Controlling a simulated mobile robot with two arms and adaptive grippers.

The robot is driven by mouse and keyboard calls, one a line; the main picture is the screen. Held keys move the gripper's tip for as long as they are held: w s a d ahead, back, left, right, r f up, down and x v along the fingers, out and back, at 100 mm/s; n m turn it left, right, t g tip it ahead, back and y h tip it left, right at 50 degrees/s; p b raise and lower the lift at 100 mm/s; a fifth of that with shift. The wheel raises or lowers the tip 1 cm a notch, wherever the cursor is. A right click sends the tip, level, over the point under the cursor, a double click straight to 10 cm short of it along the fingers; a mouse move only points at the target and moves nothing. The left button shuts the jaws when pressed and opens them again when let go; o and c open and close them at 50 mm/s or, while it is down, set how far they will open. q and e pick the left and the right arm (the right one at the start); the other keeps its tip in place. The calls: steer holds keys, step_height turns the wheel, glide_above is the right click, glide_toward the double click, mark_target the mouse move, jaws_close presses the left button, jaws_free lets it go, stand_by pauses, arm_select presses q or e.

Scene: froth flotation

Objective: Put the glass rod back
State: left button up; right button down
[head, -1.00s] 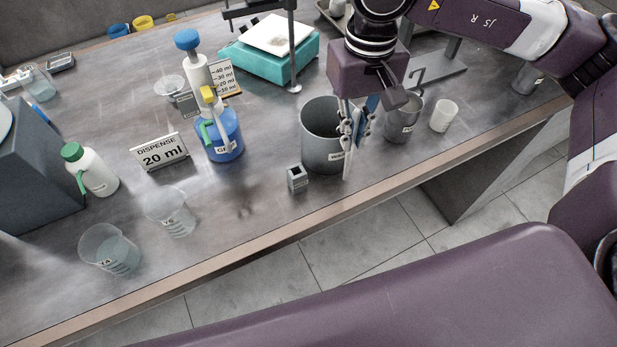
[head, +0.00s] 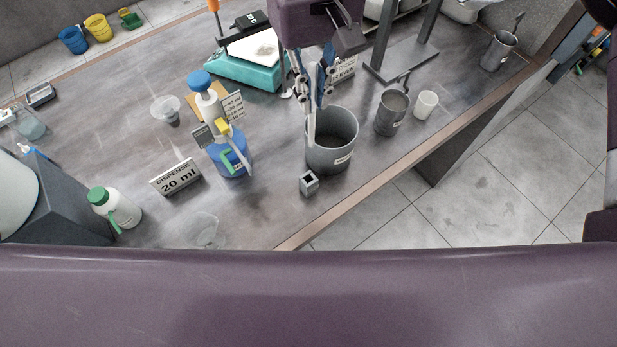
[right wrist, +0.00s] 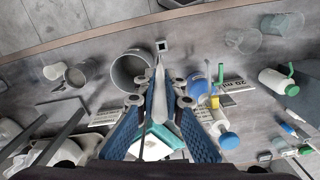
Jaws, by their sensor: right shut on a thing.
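My right gripper (head: 314,92) is shut on the pale, thin glass rod (head: 312,125), which points down. In the head view the rod's lower end overlaps the left side of the large grey pot (head: 340,158); I cannot tell whether it is inside or in front. In the right wrist view the rod (right wrist: 160,88) runs out from between the blue-padded fingers towards a small grey block with a square opening (right wrist: 161,46). This block (head: 309,184) stands on the bench in front of the pot, and its opening looks empty. My left gripper is not in view.
A blue dispenser bottle (head: 232,160) and a "DISPENSE 20 ml" sign (head: 176,178) stand left of the pot. A grey cup (head: 391,112) and a white cup (head: 426,105) stand right. A teal balance (head: 245,70) is behind. The bench's front edge is close to the block.

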mark_target(309, 143)
steer(key=f+b, duration=0.2)
steer(key=f, duration=0.2)
steer(key=f+b, duration=0.2)
steer(key=f, duration=0.2)
steer(key=f+b, duration=0.2)
steer(key=f, duration=0.3)
steer(key=shift+a+f+b, duration=0.1)
steer(key=shift+a+b, duration=0.15)
steer(key=shift+b, duration=0.1)
arm_select(q)
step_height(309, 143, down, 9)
steer(key=b, duration=0.2)
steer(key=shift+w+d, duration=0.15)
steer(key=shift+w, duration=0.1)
arm_select(e)
step_height(309, 143, down, 6)
steer(key=shift+f, duration=0.15)
arm_select(q)
steer(key=shift+b, duration=0.3)
arm_select(e)
steer(key=shift+s+f+b, duration=0.1)
steer(key=shift+f+b, duration=0.15)
steer(key=shift+b, duration=0.05)
steer(key=c, duration=2)
jaws_free()
steer(key=shift+r, duration=0.1)
steer(key=shift+c, duration=0.2)
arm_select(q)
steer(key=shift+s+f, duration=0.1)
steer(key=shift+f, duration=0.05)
